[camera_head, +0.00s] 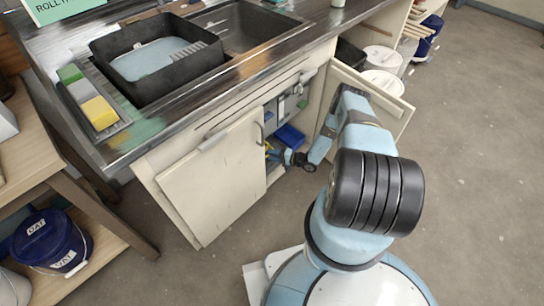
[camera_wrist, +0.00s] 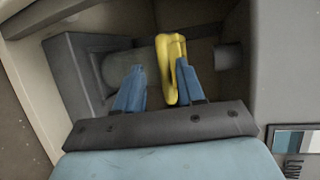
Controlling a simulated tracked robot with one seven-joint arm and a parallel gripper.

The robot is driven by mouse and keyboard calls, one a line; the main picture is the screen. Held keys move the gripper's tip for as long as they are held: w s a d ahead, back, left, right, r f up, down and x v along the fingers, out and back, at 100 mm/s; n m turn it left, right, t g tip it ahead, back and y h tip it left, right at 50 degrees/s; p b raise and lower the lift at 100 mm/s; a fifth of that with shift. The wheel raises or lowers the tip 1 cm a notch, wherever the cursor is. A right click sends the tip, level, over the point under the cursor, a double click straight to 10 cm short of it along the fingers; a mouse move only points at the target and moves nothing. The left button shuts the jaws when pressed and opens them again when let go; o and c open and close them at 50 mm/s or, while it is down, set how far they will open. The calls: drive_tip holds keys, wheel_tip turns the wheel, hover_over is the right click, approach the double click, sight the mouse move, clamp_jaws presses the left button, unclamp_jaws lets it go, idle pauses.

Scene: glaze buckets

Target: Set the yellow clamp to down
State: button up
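The yellow clamp (camera_wrist: 173,68) shows in the wrist view as an upright, narrow yellow loop on a grey pipe-like cylinder (camera_wrist: 130,68) inside the cabinet. My gripper (camera_wrist: 160,82) has its two blue fingers spread, one on each side of the clamp. The right finger is close beside the clamp or touching it; I cannot tell which. A clear gap lies between the clamp and the left finger. In the head view my arm reaches into the open cabinet under the sink, and a small bit of yellow (camera_head: 269,151) shows by my gripper. The rest of the clamp is hidden there.
A blue container (camera_head: 289,137) is inside the cabinet. In the wrist view, grey housing and cabinet walls lie close around my fingers. The floor at right is clear.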

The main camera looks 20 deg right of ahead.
drive_tip(key=v, duration=1.3)
drive_tip(key=shift+d+f, duration=0.1)
